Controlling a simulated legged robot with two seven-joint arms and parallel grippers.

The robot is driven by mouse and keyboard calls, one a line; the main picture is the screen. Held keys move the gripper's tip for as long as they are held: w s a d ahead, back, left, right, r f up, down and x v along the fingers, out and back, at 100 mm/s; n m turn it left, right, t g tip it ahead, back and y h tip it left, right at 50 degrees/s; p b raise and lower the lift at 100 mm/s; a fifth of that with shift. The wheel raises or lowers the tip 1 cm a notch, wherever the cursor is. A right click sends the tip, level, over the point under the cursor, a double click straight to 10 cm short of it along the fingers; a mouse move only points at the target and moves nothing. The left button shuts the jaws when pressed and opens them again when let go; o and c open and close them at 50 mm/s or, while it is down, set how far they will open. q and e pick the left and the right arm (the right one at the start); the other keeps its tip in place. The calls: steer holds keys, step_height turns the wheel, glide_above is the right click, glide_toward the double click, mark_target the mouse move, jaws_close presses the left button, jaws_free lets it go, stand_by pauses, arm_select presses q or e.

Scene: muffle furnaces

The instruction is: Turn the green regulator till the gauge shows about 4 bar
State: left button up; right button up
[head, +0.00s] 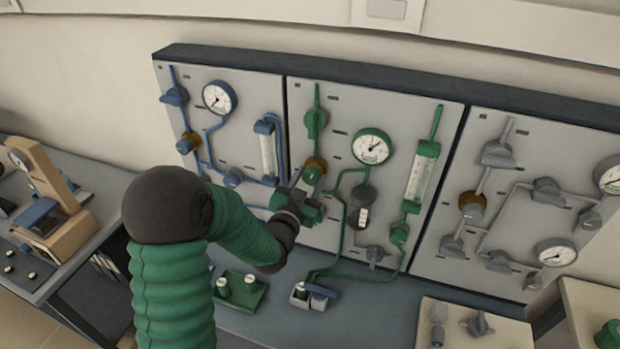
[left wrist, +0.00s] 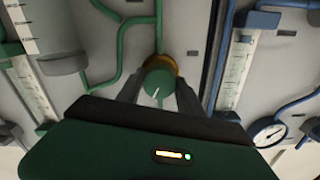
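The green regulator (head: 313,172) is a round green knob with a white mark and a brass-coloured collar, low on the middle panel's green pipe. It also shows in the left wrist view (left wrist: 158,84), between and just beyond the two dark fingers. My left gripper (head: 305,188) is at the panel, just below and in front of the knob. Its fingers are apart, one on each side of the knob; contact is hard to tell. The green-rimmed gauge (head: 371,147) is up and right of the knob; its needle points to the upper right, its numbers too small to read. My right gripper is not in view.
A blue-piped panel (head: 222,128) stands to the left and a grey-piped panel (head: 530,195) to the right. Green valves and a flow tube (head: 421,175) share the middle panel.

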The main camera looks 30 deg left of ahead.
arm_select(q)
steer(key=shift+w+f, duration=0.1)
steer(key=shift+w, duration=0.05)
steer(key=shift+c, duration=1.1)
steer(key=c, duration=0.6)
steer(key=shift+n, duration=0.7)
steer(key=o, duration=1.3)
steer(key=shift+o, duration=0.2)
steer(key=shift+f+b, duration=0.1)
steer(key=shift+b, duration=0.2)
